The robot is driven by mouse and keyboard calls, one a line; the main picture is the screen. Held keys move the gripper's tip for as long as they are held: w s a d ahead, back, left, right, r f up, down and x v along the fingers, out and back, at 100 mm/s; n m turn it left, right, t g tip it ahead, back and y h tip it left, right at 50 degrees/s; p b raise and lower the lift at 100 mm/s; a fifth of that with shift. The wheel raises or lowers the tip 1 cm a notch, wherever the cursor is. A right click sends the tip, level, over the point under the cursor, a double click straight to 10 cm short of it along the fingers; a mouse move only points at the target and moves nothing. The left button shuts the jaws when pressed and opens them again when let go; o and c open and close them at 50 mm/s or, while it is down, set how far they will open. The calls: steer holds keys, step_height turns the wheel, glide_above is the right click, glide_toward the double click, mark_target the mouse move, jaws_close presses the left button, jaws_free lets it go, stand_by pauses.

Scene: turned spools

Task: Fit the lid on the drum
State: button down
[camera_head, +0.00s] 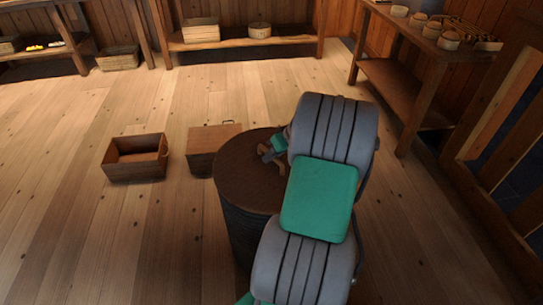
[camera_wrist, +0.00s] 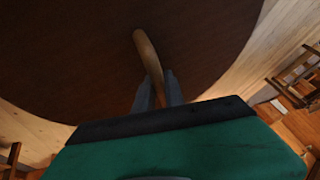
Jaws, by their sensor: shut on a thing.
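The round dark brown lid (camera_head: 237,176) is at the top of the dark drum (camera_head: 240,232), in the middle of the head view. It covers the drum's mouth in this view; I cannot tell whether it rests on the rim or hangs just above it. In the wrist view the lid (camera_wrist: 70,50) fills the upper part, with a curved wooden handle (camera_wrist: 146,48) standing on it. My gripper (camera_wrist: 157,88) is shut on this handle. In the head view my gripper (camera_head: 271,156) is over the lid's right part, and my arm hides the right edge.
An open wooden box (camera_head: 135,170) and a closed wooden chest (camera_head: 203,156) stand on the floor left of the drum. A workbench (camera_head: 410,50) with several small pots is at the right. Shelves line the back wall. The floor at the left front is clear.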

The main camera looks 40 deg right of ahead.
steer(key=shift+f, duration=0.1)
stand_by(0.3)
steer(key=c, duration=1.3)
jaws_free()
steer(key=shift+f, duration=0.15)
steer(key=o, duration=0.4)
steer(key=shift+r, duration=0.2)
steer(key=shift+r+p, duration=0.65)
steer(key=shift+p, duration=0.05)
steer(key=shift+r, duration=0.1)
